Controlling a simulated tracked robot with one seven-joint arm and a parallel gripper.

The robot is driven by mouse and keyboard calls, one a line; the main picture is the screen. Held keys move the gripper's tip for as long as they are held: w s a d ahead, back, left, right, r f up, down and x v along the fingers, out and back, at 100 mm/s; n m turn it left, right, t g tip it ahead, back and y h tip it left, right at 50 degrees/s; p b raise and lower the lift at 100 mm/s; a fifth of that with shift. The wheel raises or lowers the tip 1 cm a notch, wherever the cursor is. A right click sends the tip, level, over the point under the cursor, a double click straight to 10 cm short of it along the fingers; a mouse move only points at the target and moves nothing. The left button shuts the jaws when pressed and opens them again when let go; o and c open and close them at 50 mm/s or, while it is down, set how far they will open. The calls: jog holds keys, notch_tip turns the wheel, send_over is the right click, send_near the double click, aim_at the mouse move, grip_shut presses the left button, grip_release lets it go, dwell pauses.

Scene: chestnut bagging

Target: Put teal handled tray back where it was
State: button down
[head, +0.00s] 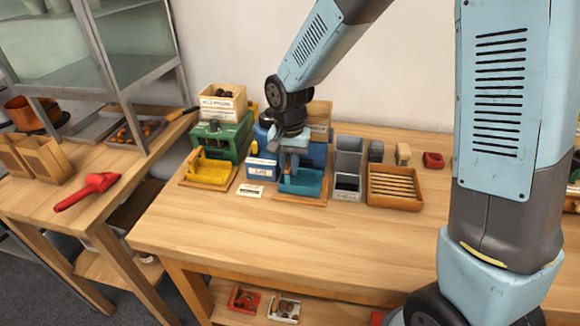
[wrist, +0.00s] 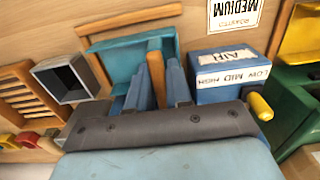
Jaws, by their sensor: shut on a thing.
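The teal tray (head: 312,184) is at the wooden base (head: 303,204) in front of the blue machine (head: 317,154) on the main table. In the wrist view the teal tray (wrist: 118,58) shows an open shallow inside, and its wooden handle (wrist: 157,78) stands between my fingers. My gripper (head: 291,164) comes down from above and is shut on this handle. In the wrist view my gripper (wrist: 158,92) has one blue finger on each side of it. The tray looks level; whether it touches the base is hard to tell. My gripper hides part of the tray.
Left of it are a yellow tray (head: 208,171), a green machine (head: 224,138) and a blue labelled box (head: 262,168). Close on the right are a grey bin (head: 347,185) and a slatted wooden tray (head: 396,190). The table front (head: 290,235) is clear.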

jog(key=shift+f, duration=0.35)
jog(key=c, duration=1)
grip_release()
jog(key=shift+c, duration=0.2)
